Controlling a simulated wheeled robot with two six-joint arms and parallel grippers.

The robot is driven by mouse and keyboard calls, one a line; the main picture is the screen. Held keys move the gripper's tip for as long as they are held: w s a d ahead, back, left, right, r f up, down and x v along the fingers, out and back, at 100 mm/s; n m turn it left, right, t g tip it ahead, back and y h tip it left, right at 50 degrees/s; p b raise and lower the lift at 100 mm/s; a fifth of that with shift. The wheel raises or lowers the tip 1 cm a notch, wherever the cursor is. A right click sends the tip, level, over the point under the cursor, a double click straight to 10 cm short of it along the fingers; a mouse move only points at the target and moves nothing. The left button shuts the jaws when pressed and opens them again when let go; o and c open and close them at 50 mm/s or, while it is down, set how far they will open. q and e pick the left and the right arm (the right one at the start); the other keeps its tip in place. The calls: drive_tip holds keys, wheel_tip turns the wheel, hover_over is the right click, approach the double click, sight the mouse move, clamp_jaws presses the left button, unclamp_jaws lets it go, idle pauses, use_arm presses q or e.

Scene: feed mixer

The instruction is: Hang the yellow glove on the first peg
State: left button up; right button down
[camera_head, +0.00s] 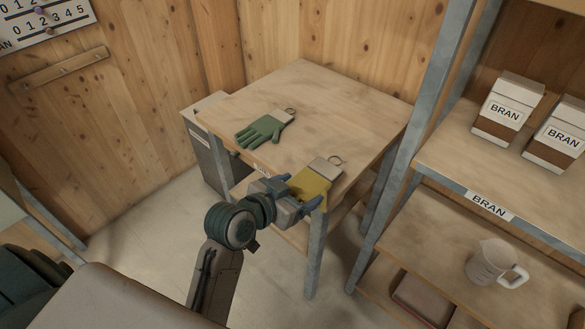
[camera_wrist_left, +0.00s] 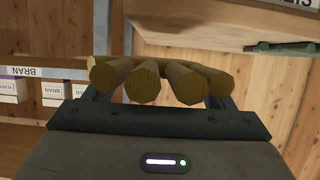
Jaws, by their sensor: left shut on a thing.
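The yellow glove (camera_head: 311,186) has a pale cuff with a metal ring at its far end. My left gripper (camera_head: 300,193) is shut on its finger end at the front edge of the wooden table (camera_head: 310,95). The cuff appears over the tabletop; I cannot tell whether it touches. In the left wrist view the yellow finger ends (camera_wrist_left: 155,80) stick out between the jaws (camera_wrist_left: 158,95). A wooden rail (camera_head: 62,68), apparently with small pegs, is on the back left wall. The pegs are too small to tell apart. My right gripper is not in view.
A green glove (camera_head: 262,131) with a ring lies on the table. A grey cabinet (camera_head: 205,150) stands at its left. On the right, a metal-framed shelf (camera_head: 450,150) holds bran boxes (camera_head: 507,110) and a jug (camera_head: 492,263). A number board (camera_head: 45,20) hangs above the rail.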

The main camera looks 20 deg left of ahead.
use_arm(q)
drive_tip(key=p, duration=0.2)
hover_over(303, 164)
drive_tip(key=s, duration=0.1)
drive_tip(key=shift+s+d+f, duration=0.15)
drive_tip(key=shift+d+f, duration=0.1)
drive_tip(key=shift+f, duration=0.35)
drive_tip(key=shift+w+a+f+p, duration=0.1)
drive_tip(key=shift+w+f+p, duration=0.1)
drive_tip(key=shift+w+f, duration=0.35)
drive_tip(key=shift+w+a+f+p, duration=0.1)
drive_tip(key=shift+w+f+p, duration=0.15)
drive_tip(key=shift+f, duration=0.55)
drive_tip(key=shift+s+f, duration=0.1)
drive_tip(key=shift+f, duration=0.15)
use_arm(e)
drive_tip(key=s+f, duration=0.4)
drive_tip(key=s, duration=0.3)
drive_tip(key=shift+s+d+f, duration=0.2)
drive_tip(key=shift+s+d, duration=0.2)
use_arm(q)
drive_tip(key=shift+f, duration=0.25)
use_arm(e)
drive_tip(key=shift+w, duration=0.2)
use_arm(q)
drive_tip(key=o, duration=1)
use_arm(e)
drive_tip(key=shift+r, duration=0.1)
